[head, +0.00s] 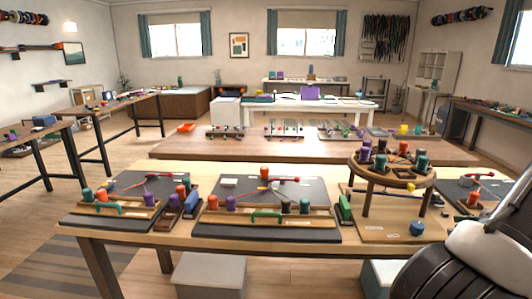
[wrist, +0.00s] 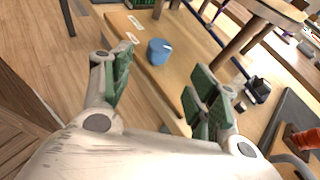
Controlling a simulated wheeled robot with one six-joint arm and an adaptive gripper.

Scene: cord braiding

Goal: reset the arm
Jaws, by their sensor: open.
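My gripper (wrist: 160,88) shows in the wrist view with its green-padded fingers spread wide and nothing between them. It is above the right part of the wooden work table (wrist: 165,82), near an edge with the floor below. My arm comes in at the lower right of the head view, where my gripper is not visible.
A round wooden stand (head: 368,174) with coloured bobbins rises at the table's right. Dark braiding boards (head: 290,192) with cords and bobbins lie left of it, and another board (head: 455,190) lies to its right. A pale bin (head: 210,272) is under the table.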

